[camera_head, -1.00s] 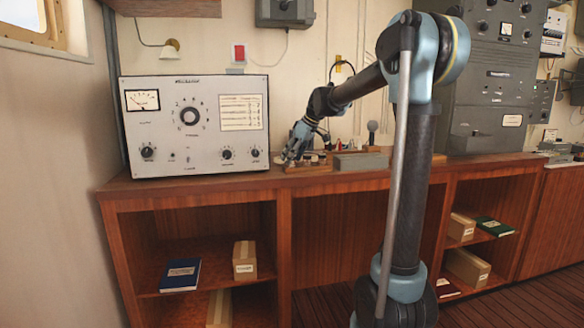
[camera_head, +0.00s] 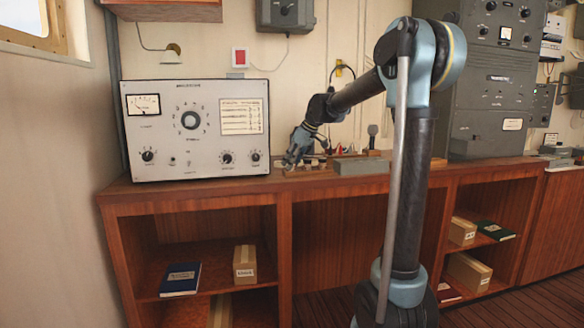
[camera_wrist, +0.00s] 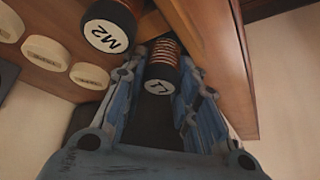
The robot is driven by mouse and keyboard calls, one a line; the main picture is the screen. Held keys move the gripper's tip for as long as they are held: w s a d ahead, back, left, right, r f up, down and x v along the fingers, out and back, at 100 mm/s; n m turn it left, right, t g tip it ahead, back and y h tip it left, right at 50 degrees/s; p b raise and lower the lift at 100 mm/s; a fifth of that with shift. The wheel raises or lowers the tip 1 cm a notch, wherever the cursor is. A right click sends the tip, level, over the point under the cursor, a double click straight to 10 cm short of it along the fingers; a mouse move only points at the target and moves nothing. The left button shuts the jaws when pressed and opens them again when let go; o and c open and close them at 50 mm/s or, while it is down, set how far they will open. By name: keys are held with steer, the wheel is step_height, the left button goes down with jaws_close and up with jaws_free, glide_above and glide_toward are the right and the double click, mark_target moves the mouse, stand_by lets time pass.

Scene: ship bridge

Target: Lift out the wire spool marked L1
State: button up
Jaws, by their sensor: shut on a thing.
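The wire spool marked L1 (camera_wrist: 160,84) has a black end cap with a white label and copper windings. In the wrist view it lies between the two fingers of my gripper (camera_wrist: 158,95), which are shut on it. The spool marked M2 (camera_wrist: 107,25) stands beside it, apart, at the upper left. In the head view my gripper (camera_head: 292,160) is low over the counter, just right of the big instrument. The spool is too small to make out there. Whether L1 is clear of its holder cannot be told.
A wooden rack (camera_head: 310,172) lies on the counter under my gripper. Several pale round discs (camera_wrist: 45,49) sit near M2 in the wrist view. The grey-white instrument (camera_head: 197,128) stands close on the left. A grey block (camera_head: 361,165) is on the right.

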step_height(320, 180, up, 10)
steer(key=shift+f, duration=0.15)
stand_by(0.3)
